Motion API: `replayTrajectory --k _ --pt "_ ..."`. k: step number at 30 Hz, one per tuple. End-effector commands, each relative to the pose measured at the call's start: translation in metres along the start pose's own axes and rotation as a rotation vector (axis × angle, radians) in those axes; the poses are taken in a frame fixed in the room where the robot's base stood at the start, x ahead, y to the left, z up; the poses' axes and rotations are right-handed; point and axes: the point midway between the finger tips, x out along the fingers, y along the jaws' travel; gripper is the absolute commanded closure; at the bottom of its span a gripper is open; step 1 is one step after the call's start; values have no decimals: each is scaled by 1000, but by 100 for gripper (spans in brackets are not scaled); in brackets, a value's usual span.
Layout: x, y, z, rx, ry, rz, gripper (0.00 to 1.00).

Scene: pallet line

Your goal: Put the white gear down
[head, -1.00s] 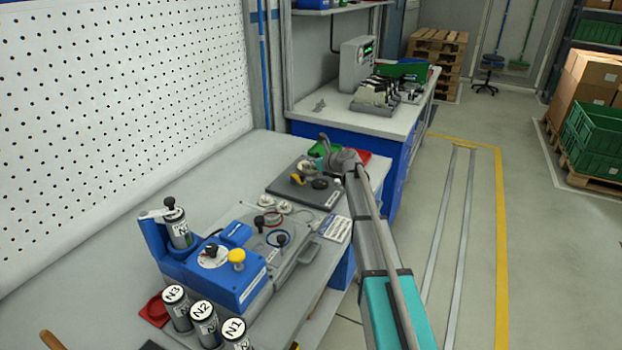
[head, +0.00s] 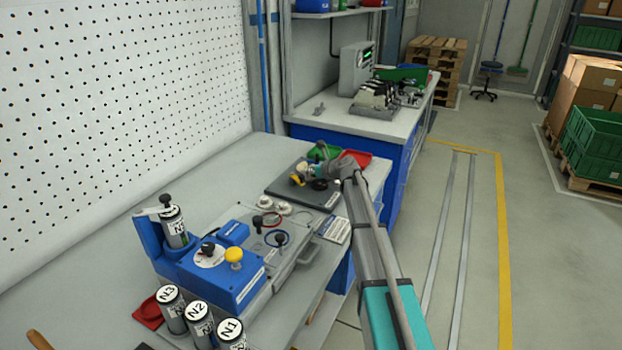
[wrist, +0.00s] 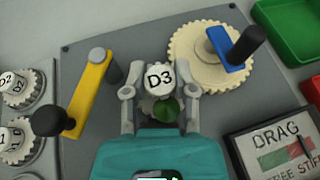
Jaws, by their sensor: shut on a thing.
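The white gear, with D3 on its round top (wrist: 159,77), sits between the two grey fingers of my gripper (wrist: 160,93) in the wrist view. My gripper is shut on it. A green part (wrist: 166,109) shows just below the label, close to my teal gripper body. The gear is over a dark grey plate (wrist: 105,150); whether it touches the plate or a post I cannot tell. In the head view my gripper (head: 309,171) is low over that plate (head: 325,198), and the gear is too small to make out.
A large cream gear (wrist: 186,63) with a blue crank (wrist: 228,52) is close at upper right. A yellow lever (wrist: 88,95) with a black knob stands left. White gears D2 (wrist: 17,90) and D1 sit farther left. A DRAG panel (wrist: 275,145) is lower right; green (wrist: 290,30) and red trays lie beyond.

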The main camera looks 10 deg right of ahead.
Motion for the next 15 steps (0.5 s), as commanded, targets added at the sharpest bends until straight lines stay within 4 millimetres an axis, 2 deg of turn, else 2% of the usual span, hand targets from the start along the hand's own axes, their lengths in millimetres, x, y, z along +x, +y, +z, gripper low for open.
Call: replayTrajectory --k 1,4,15 --pt "3 0 -7 0 0 0 100" --pt "5 0 -11 0 0 0 100" --pt "5 1 -11 0 0 1 100"
